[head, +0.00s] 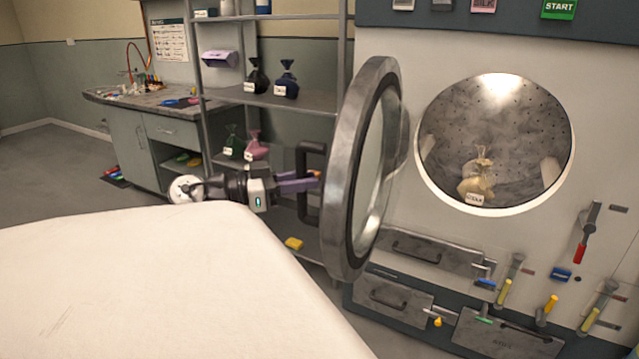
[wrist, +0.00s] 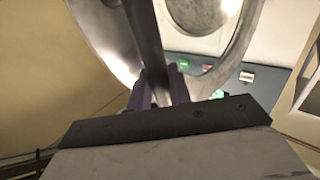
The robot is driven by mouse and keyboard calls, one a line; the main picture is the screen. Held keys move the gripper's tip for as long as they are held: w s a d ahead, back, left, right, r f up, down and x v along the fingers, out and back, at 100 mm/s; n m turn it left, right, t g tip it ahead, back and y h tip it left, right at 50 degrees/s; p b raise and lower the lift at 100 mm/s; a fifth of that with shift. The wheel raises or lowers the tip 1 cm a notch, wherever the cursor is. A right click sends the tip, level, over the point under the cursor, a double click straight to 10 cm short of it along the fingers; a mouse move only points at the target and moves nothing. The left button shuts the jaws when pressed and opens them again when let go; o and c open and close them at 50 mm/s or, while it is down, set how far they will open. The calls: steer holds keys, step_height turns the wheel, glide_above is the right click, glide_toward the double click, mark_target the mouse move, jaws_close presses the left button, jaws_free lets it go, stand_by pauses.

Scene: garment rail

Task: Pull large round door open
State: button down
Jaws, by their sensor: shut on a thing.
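The large round door (head: 343,170) has a thick grey metal rim and a glass pane, and in the head view it stands swung well out from the machine. The round opening (head: 495,143) behind it is exposed, with a tan sack (head: 477,178) inside the drum. A dark bar handle (head: 305,190) is on the door's outer face. My gripper (head: 312,181) reaches it from the left, its purple fingers shut on the handle. In the wrist view the handle (wrist: 147,40) runs between the two fingers (wrist: 158,88), with the door's curved rim (wrist: 105,40) beyond.
A metal shelf (head: 275,100) with several small sacks stands behind the door. A counter (head: 150,110) with drawers is at the back left. Drawers (head: 395,300) and levers (head: 585,235) line the machine's lower front. Open floor (head: 50,180) shows at the far left.

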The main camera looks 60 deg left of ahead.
steer(key=shift+s+a+m+h, duration=0.15)
steer(key=shift+s+a+h, duration=0.2)
steer(key=shift+a, duration=0.45)
steer(key=shift+s+a+m+h, duration=0.15)
steer(key=shift+s+a, duration=0.25)
steer(key=shift+a, duration=0.35)
steer(key=shift+r, duration=0.1)
steer(key=c, duration=1.3)
jaws_free()
steer(key=b+v, duration=0.2)
steer(key=v, duration=1.2)
steer(key=shift+w+a+r+b, duration=0.1)
steer(key=shift+r+b, duration=0.05)
steer(key=shift+b, duration=0.15)
